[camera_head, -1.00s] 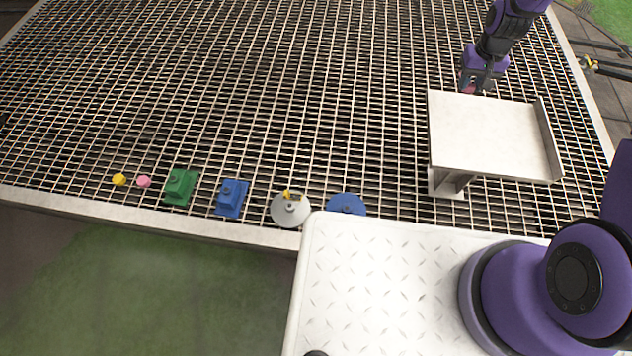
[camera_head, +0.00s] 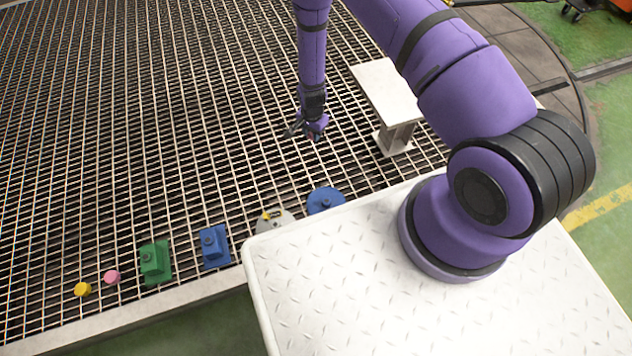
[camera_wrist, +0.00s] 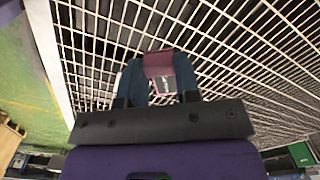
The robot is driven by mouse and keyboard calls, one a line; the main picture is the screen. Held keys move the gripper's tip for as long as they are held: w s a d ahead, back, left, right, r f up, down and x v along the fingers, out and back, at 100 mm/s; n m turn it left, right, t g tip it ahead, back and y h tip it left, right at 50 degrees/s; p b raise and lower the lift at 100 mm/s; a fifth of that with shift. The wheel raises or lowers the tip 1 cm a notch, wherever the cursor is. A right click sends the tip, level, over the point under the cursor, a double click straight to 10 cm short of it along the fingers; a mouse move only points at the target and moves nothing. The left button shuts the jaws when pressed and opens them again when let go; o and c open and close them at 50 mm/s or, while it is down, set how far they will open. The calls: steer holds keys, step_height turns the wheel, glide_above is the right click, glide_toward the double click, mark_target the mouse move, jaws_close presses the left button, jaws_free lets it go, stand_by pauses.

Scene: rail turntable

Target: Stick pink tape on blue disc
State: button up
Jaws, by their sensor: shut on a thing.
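The blue disc (camera_head: 334,203) lies on the grating beside the white platform, with a small knob on top. My gripper (camera_head: 308,135) is above the grating, up and slightly left of the disc and apart from it. In the wrist view, my gripper (camera_wrist: 160,72) has its two dark fingers shut on a dark pink piece (camera_wrist: 158,62), which looks like the pink tape. The fingers hide part of it. The blue disc cannot be made out in the wrist view.
A grey disc (camera_head: 281,226) with a yellow piece on it lies left of the blue disc. Further left are a blue block (camera_head: 214,247), green block (camera_head: 155,263), pink cylinder (camera_head: 112,277) and yellow cylinder (camera_head: 82,289). A raised plate (camera_head: 385,88) stands right of my gripper.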

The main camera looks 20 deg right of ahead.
mark_target(317, 194)
steer(key=shift+s+a+f+m, duration=0.35)
steer(key=shift+s+f+m, duration=1.1)
steer(key=shift+f, duration=2.6)
steer(key=shift+s+a+f+m, duration=0.35)
steer(key=shift+s+f+m, duration=1.1)
steer(key=shift+f, duration=2.65)
steer(key=shift+s+a+f+m, duration=0.35)
steer(key=shift+s+f+m, duration=1.05)
steer(key=shift+f, duration=2.65)
steer(key=shift+s+f+n, duration=0.4)
steer(key=shift+f, duration=0.15)
steer(key=o, duration=1)
steer(key=shift+c, duration=0.2)
step_height(317, 194, up, 11)
steer(key=shift+f, duration=0.1)
